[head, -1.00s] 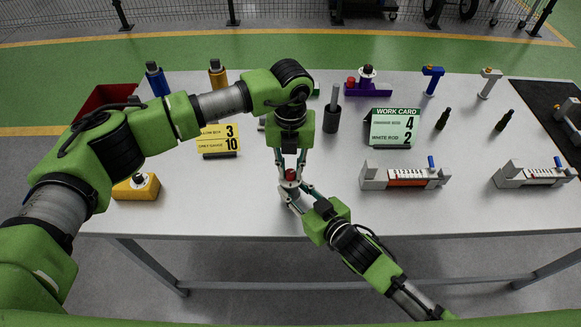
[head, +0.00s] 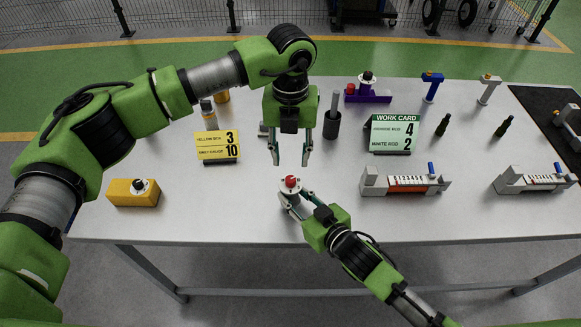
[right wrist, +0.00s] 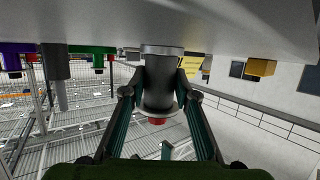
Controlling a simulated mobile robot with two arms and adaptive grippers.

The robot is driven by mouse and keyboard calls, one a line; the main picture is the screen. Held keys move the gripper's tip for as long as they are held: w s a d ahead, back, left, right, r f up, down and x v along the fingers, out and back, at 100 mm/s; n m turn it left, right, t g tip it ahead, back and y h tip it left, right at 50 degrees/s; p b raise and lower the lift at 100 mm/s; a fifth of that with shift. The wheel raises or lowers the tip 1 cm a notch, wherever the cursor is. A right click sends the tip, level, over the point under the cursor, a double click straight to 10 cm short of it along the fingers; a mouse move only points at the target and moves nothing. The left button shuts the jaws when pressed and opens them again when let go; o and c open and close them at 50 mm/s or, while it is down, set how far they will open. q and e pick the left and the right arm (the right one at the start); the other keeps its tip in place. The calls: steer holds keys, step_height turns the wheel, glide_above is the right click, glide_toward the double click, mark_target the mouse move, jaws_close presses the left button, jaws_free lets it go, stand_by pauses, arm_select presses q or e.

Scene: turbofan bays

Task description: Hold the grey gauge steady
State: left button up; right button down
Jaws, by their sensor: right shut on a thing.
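The grey gauge (head: 291,193) stands upright near the table's front edge, with a pale disc and a red knob on top. My right gripper (head: 287,199) is shut on its body from the lower right. In the right wrist view the gauge (right wrist: 159,82) appears inverted between the two fingers, its base against the table and its red knob pointing down. My left gripper (head: 290,162) hangs above and behind the gauge, open and empty, its fingers apart and clear of the knob.
A yellow box (head: 133,193) with a dark knob sits at left. A yellow card (head: 217,145) and a green work card (head: 394,132) stand behind. A dark cup with a grey rod (head: 332,122) and a grey fixture with an orange strip (head: 404,182) are to the right. Table front is clear.

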arm_select(q)
steer(key=shift+r, duration=2.2)
arm_select(e)
steer(key=shift+f, duration=0.1)
steer(key=c, duration=1.5)
jaws_free()
